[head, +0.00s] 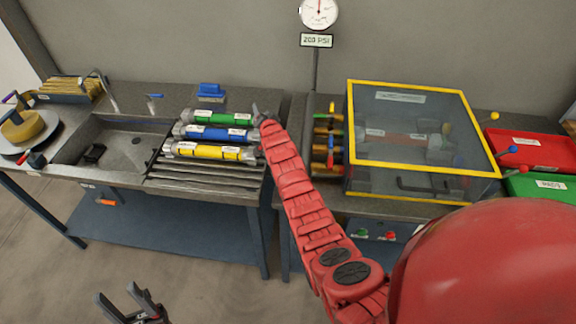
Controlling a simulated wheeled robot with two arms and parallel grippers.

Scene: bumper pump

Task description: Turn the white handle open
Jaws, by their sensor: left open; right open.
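I cannot make out a clearly white handle. A cluster of small valves (328,139) with coloured handles stands at the left side of the glass-topped box; its details are too small to tell. My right gripper (258,112) is at the right ends of the labelled cylinders, left of the valves, with its red arm reaching in from the right. It looks empty; whether it touches a cylinder I cannot tell. My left gripper (126,298) is open and empty, low over the floor at the bottom left, far from the valves.
Green (223,117), blue (217,133) and yellow (210,151) cylinders lie on a rack beside the sink (112,140). A yellow-framed glass box (410,125) stands right. A gauge (319,12) is above a "200 PSI" sign (316,40). Red (535,150) and green (545,187) bins are far right.

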